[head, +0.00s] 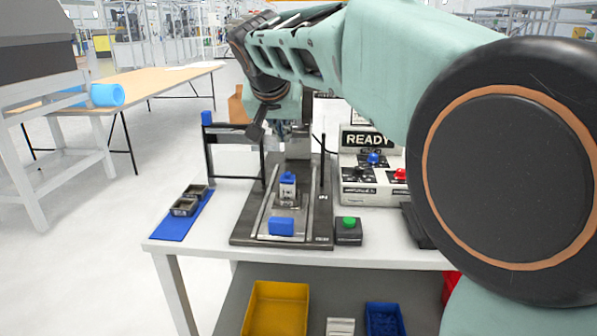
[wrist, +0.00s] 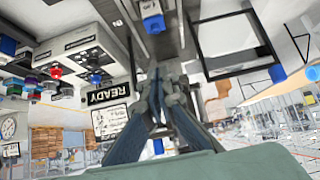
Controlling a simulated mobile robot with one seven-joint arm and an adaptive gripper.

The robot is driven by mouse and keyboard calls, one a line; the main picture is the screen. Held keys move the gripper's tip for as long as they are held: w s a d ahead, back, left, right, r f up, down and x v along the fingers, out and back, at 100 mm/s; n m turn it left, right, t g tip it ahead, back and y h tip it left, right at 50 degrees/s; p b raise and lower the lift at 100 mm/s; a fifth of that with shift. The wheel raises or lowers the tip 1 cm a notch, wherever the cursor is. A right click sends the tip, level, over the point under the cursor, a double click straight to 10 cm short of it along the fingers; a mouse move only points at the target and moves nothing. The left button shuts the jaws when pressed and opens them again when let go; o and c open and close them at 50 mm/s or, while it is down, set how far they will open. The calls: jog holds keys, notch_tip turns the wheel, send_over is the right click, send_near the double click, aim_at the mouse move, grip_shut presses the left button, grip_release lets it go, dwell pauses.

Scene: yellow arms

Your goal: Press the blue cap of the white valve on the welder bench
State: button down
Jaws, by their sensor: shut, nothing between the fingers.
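The white valve (head: 288,195) stands upright on the dark fixture plate of the white welder bench (head: 208,247), with its blue cap (head: 288,177) on top. In the wrist view, the white valve (wrist: 149,7) is at the top edge and its blue cap (wrist: 154,24) points down in the picture. My gripper (head: 256,133) is above and behind the valve, a little to its left in the head view. In the wrist view my gripper (wrist: 155,77) has its fingers together, empty and apart from the cap.
A blue block (head: 281,226) is on the plate in front of the valve. A green button box (head: 348,230) and the READY control panel (head: 366,140) stand to the right. A dark upright frame (head: 209,155) and a blue mat (head: 175,229) with small trays are left.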

jog(key=shift+f, duration=0.1)
jog(key=b, duration=0.1)
send_over(287, 180)
notch_tip(287, 180, down, 7)
jog(key=shift+f, duration=0.2)
jog(key=shift+f+b, duration=0.45)
jog(key=shift+f, duration=0.4)
jog(key=shift+s+f, duration=0.1)
jog(key=shift+f, duration=0.8)
jog(key=shift+f+b, duration=0.1)
jog(key=shift+b, duration=0.2)
